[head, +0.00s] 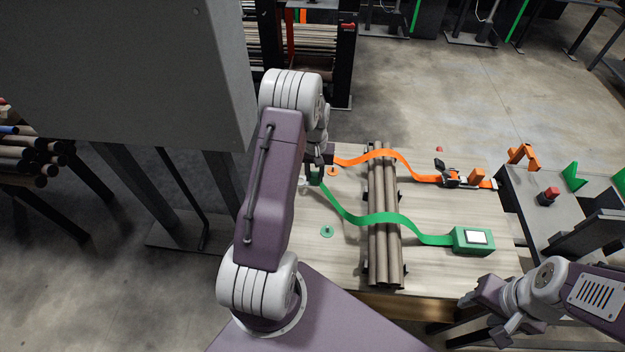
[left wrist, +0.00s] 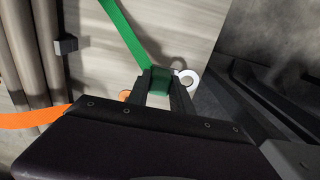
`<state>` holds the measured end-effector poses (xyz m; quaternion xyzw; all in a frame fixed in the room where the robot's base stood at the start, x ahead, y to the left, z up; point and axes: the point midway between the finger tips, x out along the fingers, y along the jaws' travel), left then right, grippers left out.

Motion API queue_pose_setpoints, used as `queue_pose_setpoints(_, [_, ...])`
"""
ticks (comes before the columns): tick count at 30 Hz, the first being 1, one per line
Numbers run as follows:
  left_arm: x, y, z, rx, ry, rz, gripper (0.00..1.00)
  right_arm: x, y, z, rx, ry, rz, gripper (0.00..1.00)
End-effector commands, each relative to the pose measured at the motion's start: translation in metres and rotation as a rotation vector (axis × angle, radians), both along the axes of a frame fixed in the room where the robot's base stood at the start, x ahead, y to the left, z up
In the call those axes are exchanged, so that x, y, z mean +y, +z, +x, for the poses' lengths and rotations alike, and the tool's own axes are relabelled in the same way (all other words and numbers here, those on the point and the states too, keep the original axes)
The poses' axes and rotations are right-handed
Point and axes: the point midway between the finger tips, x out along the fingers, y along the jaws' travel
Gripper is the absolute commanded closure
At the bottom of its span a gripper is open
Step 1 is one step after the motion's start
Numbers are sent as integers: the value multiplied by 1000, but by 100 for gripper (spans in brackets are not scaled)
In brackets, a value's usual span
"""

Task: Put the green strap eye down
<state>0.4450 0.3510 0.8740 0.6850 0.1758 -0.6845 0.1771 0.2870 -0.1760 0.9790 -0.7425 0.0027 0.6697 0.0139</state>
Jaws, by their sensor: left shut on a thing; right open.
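My left gripper (left wrist: 160,90) is shut on the green strap eye (left wrist: 160,79), at the end of the green strap (left wrist: 124,30). In the head view the left gripper (head: 316,172) is over the table's far left part, partly hidden by my arm. The green strap (head: 370,218) runs from it across the pipe bundle (head: 384,215) to a green box with a white screen (head: 473,239). A green round piece with a dark peg (head: 327,231) is on the table, apart from the gripper. My right gripper (head: 493,308) is open at the lower right, beside the table.
An orange strap (head: 388,154) crosses the pipes farther back and runs to a dark buckle (head: 452,175). An orange round piece (head: 333,171) is close to my left gripper. A white ring (left wrist: 188,78) shows beside the strap eye. A side table bears a red button (head: 551,192).

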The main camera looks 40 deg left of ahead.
Motion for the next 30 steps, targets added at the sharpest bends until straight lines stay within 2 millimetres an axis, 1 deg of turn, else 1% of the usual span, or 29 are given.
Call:
queue_pose_setpoints(1, [5,-3,-1,1,2,0,100,0,1,0,0,0,0,50])
queue_pose_setpoints(3, [9,-5,-2,0,0,0,100,0,1,0,0,0,0,50])
queue_pose_setpoints(7, [9,-10,-2,2,-2,-1,100,0,2,0,0,0,0,50])
queue_pose_setpoints(12, [9,-39,-2,4,-1,-2,100,0,5,0,0,0,0,50])
queue_pose_setpoints(14, [9,-45,-2,2,-1,-1,100,0,6,0,0,0,0,50])
queue_pose_setpoints(21, [9,-46,-1,0,-1,0,100,0,5,0,0,0,0,50])
queue_pose_setpoints(25, [9,-51,-1,0,-1,0,100,0,2,0,0,0,0,50])
queue_pose_setpoints(26, [9,-50,-1,0,-1,0,68,0,2,0,0,0,0,50])
queue_pose_setpoints(27, [9,-49,-1,0,-1,0,57,0,3,0,0,0,0,50])
queue_pose_setpoints(28, [9,-49,-1,0,-1,0,52,0,3,0,0,0,0,50])
queue_pose_setpoints(30, [9,-49,-1,0,-1,0,52,0,3,0,0,0,0,50])
